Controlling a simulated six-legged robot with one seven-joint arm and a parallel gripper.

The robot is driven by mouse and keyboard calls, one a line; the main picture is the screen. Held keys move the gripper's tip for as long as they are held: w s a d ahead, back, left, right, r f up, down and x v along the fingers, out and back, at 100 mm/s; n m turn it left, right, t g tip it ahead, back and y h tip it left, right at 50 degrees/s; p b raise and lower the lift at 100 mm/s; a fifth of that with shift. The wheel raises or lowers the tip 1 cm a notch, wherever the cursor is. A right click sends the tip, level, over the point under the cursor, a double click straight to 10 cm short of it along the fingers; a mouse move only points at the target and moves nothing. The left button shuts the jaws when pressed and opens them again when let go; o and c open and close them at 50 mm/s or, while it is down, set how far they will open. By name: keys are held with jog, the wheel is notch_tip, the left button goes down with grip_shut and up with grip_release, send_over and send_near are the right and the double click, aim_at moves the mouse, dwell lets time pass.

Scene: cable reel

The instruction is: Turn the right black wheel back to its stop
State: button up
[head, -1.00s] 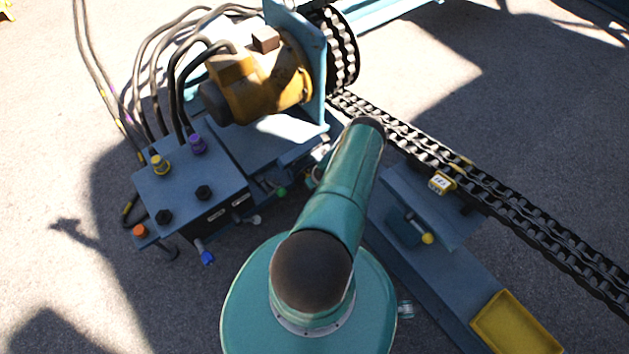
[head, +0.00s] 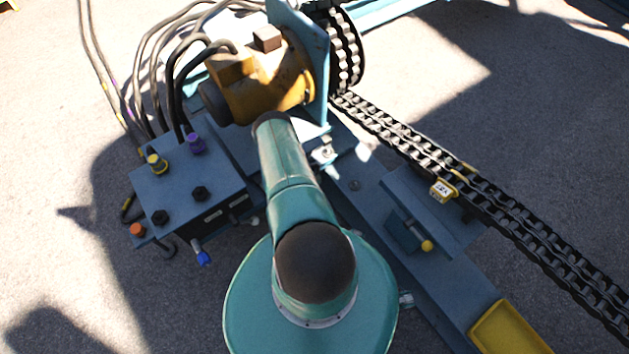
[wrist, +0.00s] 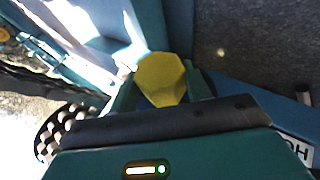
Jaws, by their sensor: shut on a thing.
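Two black wheels sit on top of the blue-grey box (head: 226,178) at the left in the head view. The right black wheel (head: 199,193) stands nearer the box's right side, and the left black wheel (head: 159,217) nearer its front left corner. Both stand clear of my arm in the picture. My gripper (wrist: 160,88) shows in the wrist view, shut on a yellow many-sided piece (wrist: 161,76). In the head view my gripper is hidden behind my arm. Neither black wheel can be made out in the wrist view. I cannot tell how far either is turned.
An orange knob (head: 138,230) and a blue-handled lever (head: 202,256) are at the box's front. Hoses (head: 147,75), a yellow motor (head: 258,88) and a heavy chain (head: 480,190) lie beyond.

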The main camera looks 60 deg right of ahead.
jog(key=shift+a+f+n+g+h, duration=0.1)
jog(key=shift+n+g+h, duration=0.25)
jog(key=shift+h, duration=0.75)
jog(key=shift+f+n+g+h, duration=0.1)
jog(key=shift+n+g+h, duration=0.2)
jog(key=shift+h, duration=0.8)
jog(key=o, duration=1.4)
jog(key=v, duration=1.3)
jog(key=shift+w+a+r, duration=0.15)
jog(key=shift+a+r, duration=0.05)
jog(key=shift+a, duration=0.15)
